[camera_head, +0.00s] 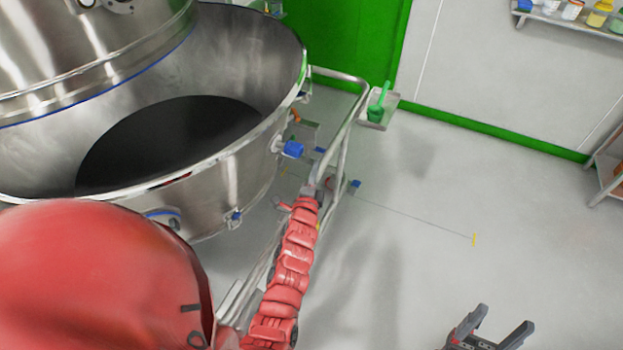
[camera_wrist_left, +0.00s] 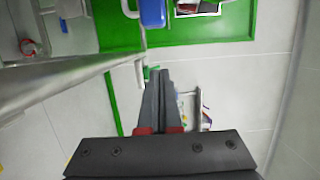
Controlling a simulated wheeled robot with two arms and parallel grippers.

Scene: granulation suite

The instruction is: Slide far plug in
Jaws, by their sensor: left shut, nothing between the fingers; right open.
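A blue plug (camera_head: 292,149) sticks out from the right outer side of the large steel bowl (camera_head: 255,165). A second, smaller blue plug (camera_head: 235,216) is on the bowl wall nearer to me. My left gripper (camera_head: 325,184) is beside the trolley rail, apart from the blue plug and to its lower right in the head view. In the left wrist view its fingers (camera_wrist_left: 156,75) are shut together and empty. A blue part (camera_wrist_left: 152,12) shows beyond their tips there; I cannot tell which one it is. My right gripper (camera_head: 495,328) is open and empty over the floor.
A steel tube rail (camera_head: 345,125) runs beside the bowl, close to my left gripper. A green scoop (camera_head: 377,105) rests on a small tray (camera_head: 390,110) at the far end. A wall shelf (camera_head: 570,20) holds bottles.

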